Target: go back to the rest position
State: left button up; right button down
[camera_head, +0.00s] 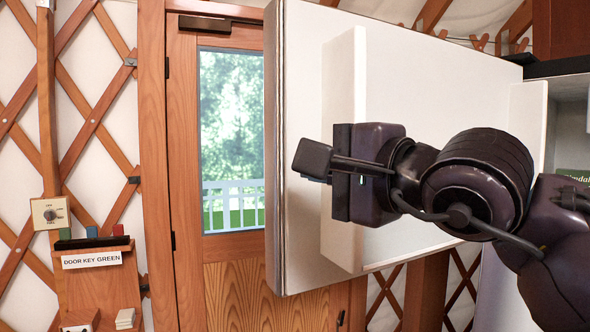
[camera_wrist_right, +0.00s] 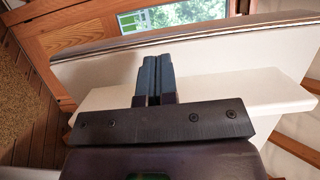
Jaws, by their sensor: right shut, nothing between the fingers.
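My right gripper (camera_head: 311,160) reaches in from the right in the head view, in front of a large white door panel (camera_head: 430,90) that stands open. In the right wrist view its two dark fingers (camera_wrist_right: 153,65) are together with nothing between them. They show in front of a pale ledge (camera_wrist_right: 235,92) on the panel; I cannot tell whether they touch it. My left gripper is not in view.
A wooden door (camera_head: 183,150) with a window stands behind the panel. A sign reading DOOR KEY GREEN (camera_head: 92,260) and a dial box (camera_head: 50,213) are on the left. An open cabinet (camera_head: 571,125) is at the right edge, close to my arm.

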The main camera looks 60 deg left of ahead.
jog(key=shift+w+d, duration=0.2)
jog(key=shift+d, duration=1.35)
